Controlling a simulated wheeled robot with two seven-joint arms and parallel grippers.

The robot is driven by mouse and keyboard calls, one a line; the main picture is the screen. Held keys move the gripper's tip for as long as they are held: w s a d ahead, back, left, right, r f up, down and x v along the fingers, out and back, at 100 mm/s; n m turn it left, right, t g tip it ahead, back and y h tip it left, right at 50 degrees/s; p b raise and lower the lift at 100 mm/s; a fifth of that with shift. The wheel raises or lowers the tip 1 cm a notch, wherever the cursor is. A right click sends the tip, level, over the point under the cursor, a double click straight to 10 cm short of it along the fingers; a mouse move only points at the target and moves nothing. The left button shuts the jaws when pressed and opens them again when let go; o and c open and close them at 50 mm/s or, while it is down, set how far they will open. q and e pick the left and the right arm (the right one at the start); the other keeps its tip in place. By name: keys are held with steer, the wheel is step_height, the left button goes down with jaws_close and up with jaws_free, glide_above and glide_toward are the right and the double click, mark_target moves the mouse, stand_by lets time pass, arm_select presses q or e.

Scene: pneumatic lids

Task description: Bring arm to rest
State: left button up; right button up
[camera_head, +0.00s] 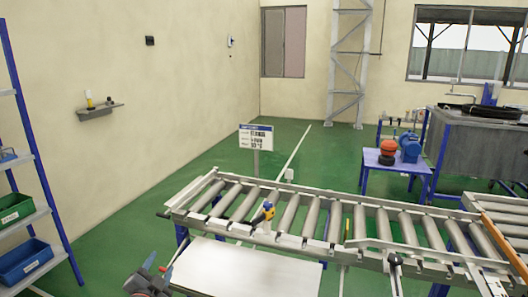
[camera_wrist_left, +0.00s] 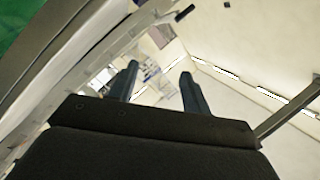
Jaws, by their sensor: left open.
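My left gripper (camera_head: 157,265) is at the bottom left of the head view, low in front of the left end of the roller conveyor (camera_head: 178,213) and beside a pale flat panel (camera_head: 245,272). In the left wrist view its two dark fingers (camera_wrist_left: 159,82) stand apart with nothing between them. My right gripper cannot be made out in either view.
A blue shelf with a green bin (camera_head: 15,207) and a blue bin (camera_head: 23,261) stands at left. Green floor (camera_head: 130,225) lies open between shelf and conveyor. A sign (camera_head: 256,138) stands behind.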

arm_select(q)
steer(key=s+a+f+n+g+y, duration=0.1)
steer(key=s+a+f+g+y, duration=0.2)
steer(key=a+f, duration=0.65)
steer(key=s+a+f+g+y, duration=0.2)
steer(key=s+a+f+g, duration=0.4)
steer(key=f, duration=0.6)
steer(key=s+a+f+n+g+y, duration=0.1)
steer(key=s+a+f+g, duration=0.2)
steer(key=s+a+f, duration=0.6)
steer(key=s+a+f+g+y, duration=0.1)
steer(key=s+a+f+g, duration=0.2)
steer(key=s+a+f, duration=0.6)
steer(key=s+d+f+n+g+h, duration=0.15)
steer(key=s+d+f, duration=0.25)
steer(key=d, duration=0.8)
steer(key=s+d+f+n+h, duration=0.25)
steer(key=d+f, duration=0.25)
steer(key=d, duration=0.7)
steer(key=s+d+n+h, duration=0.1)
steer(key=d+n+h, duration=0.1)
steer(key=d, duration=2)
steer(key=shift+f+h, duration=0.25)
steer(key=shift+h, duration=0.65)
steer(key=shift+s, duration=0.15)
